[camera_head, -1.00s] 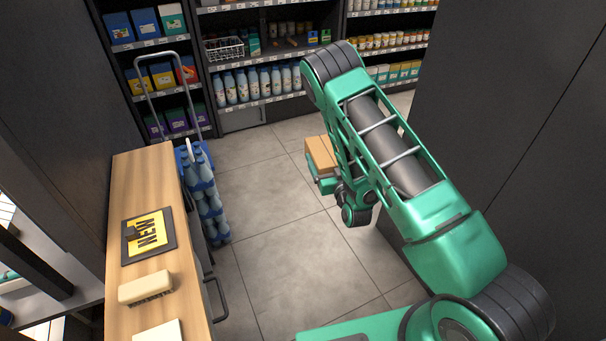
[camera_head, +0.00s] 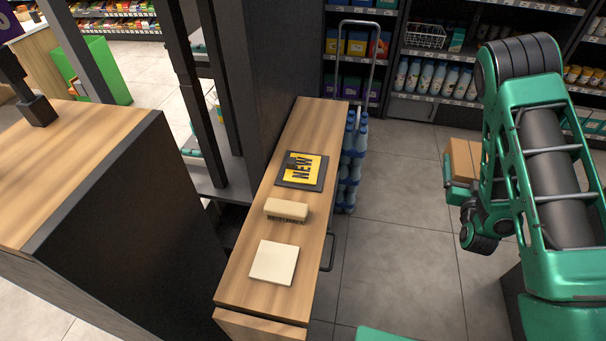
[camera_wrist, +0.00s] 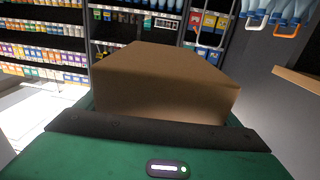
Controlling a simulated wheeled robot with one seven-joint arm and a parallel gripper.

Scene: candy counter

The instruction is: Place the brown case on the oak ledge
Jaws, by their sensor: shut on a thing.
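The brown case (camera_head: 464,160) is a box held at the end of my arm, at the right of the head view. My gripper (camera_head: 460,190) is shut on it and holds it in the air over the floor. In the wrist view the case (camera_wrist: 165,82) fills the middle, above the dark edge of my green gripper (camera_wrist: 160,128); the fingertips are hidden there. The oak ledge (camera_head: 237,287) is a long wooden counter top in the middle of the head view, left of my gripper and well apart from it.
On the ledge are a yellow NEW sign (camera_head: 302,170), a brush (camera_head: 286,209) and a white square tile (camera_head: 274,262). A trolley with blue bottles (camera_head: 352,165) stands beyond its far right side. Another wooden counter (camera_head: 60,165) is at left. Floor between ledge and arm is clear.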

